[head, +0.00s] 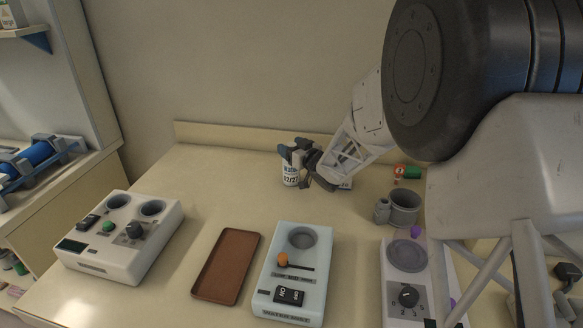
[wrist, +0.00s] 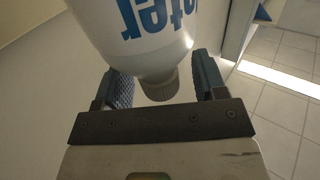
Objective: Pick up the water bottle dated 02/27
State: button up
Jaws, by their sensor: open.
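A white water bottle (head: 290,177) stands upright on the table near the back wall in the head view. Its dark printing is small and reads about "02/27". My gripper (head: 296,152) is at its top, reaching in from the right, and partly hides it. In the wrist view, the bottle (wrist: 140,25) is large, with blue letters "ter" showing; the date is not visible there. Its grey cap lies between the two blue fingers of my gripper (wrist: 163,83), with a gap on each side. My gripper is open and holds nothing.
A white item (head: 346,184) shows partly behind my gripper. A green and red can (head: 410,172) and a grey mug (head: 404,209) stand to the right. A brown tray (head: 227,265) and a pale device (head: 262,275) lie in front. The table left of the bottle is clear.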

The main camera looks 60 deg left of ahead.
jog(key=shift+c, duration=0.3)
grip_shut()
dwell(0.4)
